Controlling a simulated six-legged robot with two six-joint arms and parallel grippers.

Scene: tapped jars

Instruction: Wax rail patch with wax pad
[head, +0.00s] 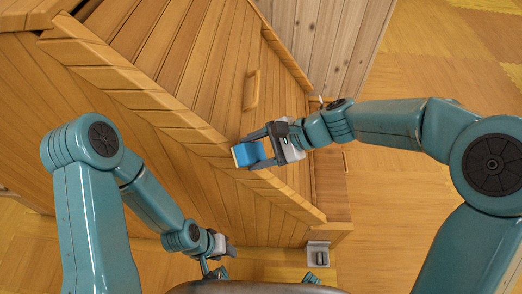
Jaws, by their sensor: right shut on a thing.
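The wax pad is a blue block (251,153) with a pale edge on its left side. My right gripper (258,150) is shut on it, with a dark finger on either side. The pad is at the slanted wooden rail (160,104), over or against it; I cannot tell if they touch. No separate patch stands out on the rail; the pad may cover it. My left gripper (220,258) is low in the view, left of centre, away from the rail and pad. Its fingers are small and partly hidden, so its opening is unclear.
A wooden plank cabinet fills the left and middle, with a wooden handle (251,90) above the pad. A paler plank panel (325,40) stands behind it. A small grey-white fixture (318,254) is at lower right of centre. Yellow-brown floor (440,60) is open at upper right.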

